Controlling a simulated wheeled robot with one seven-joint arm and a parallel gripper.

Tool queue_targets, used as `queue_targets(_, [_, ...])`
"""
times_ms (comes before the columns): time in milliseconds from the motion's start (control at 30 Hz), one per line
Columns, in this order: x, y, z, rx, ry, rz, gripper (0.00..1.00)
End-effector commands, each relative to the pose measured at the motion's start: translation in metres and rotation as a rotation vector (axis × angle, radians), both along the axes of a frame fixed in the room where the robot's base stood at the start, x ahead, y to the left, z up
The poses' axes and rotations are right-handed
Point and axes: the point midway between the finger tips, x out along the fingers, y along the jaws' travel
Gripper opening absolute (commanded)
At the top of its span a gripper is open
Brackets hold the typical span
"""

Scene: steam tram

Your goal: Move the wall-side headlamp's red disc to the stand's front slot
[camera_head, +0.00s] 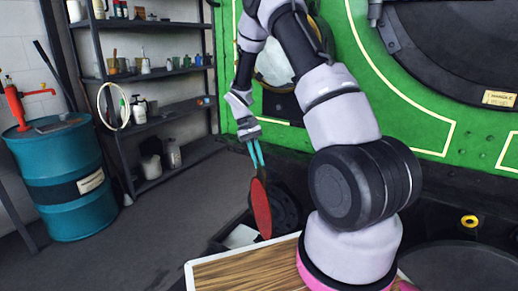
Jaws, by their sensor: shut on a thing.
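My gripper (257,162) points down in the middle of the view, its two teal fingers shut on the upper edge of the red disc (261,210). The disc hangs below the fingers, seen at a slant, with its red face towards the camera and a dark rim. It hangs in front of dark parts at the foot of the green front. A headlamp (273,68) with a pale round glass is on the green front, partly hidden by my arm. I cannot make out the stand or its front slot for certain.
A wooden board (235,273) with a pale rim lies at the bottom. A teal barrel (67,180) with a red pump stands at left. Shelves (160,110) with bottles line the wall. The green tram front (360,90) fills the right. The floor (150,235) at left is clear.

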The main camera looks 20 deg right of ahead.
Motion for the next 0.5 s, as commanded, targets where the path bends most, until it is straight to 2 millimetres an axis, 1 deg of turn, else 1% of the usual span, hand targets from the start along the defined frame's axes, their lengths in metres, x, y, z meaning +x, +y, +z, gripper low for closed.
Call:
queue_targets(233, [0.007, 0.000, -0.025, -0.001, 0.000, 0.101, 0.00])
queue_targets(500, [0.007, -0.002, -0.021, 0.000, -0.003, 0.094, 0.00])
